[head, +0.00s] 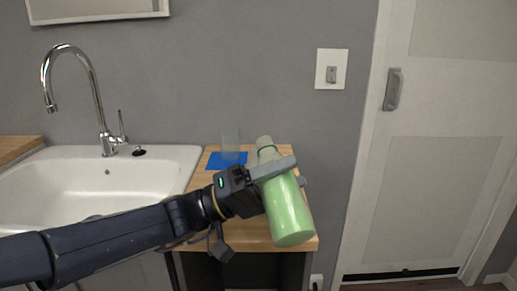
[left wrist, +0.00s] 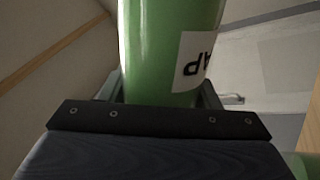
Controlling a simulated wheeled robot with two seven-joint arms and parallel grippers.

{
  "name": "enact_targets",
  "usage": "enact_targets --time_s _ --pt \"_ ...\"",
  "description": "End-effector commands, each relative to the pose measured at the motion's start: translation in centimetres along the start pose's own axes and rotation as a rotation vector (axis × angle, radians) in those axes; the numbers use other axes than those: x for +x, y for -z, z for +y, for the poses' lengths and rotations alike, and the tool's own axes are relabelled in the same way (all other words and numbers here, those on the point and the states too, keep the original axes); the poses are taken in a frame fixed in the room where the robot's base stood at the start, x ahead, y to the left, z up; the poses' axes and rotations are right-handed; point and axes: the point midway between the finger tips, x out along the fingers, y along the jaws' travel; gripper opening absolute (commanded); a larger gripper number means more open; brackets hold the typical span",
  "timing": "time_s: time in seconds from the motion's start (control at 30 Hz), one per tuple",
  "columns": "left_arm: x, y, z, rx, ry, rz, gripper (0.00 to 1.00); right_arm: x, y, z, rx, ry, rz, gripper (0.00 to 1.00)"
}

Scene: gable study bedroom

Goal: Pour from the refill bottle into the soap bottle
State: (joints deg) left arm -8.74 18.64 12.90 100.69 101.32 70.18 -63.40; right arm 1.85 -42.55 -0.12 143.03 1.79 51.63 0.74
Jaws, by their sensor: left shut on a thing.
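The green refill bottle (head: 288,212) is held by my left gripper (head: 298,171) above the wooden counter, near its front edge. It is tilted, with its neck toward the back left and its base toward the front right. In the left wrist view the green bottle (left wrist: 155,50) stands between the fingers, with part of a white lettered label. My right gripper is out of view.
A white sink (head: 60,183) with a chrome faucet (head: 97,85) is left of the narrow wooden counter (head: 248,238). A grey wall with a switch (head: 332,74) rises behind. A white door (head: 440,190) is at right. Little of the counter is bare.

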Motion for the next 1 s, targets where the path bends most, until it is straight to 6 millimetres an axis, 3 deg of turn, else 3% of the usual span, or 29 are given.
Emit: enact_targets --time_s 1.0 --pt "0.24 0.20 0.49 -0.046 -0.002 0.024 0.24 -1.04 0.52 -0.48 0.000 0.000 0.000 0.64"
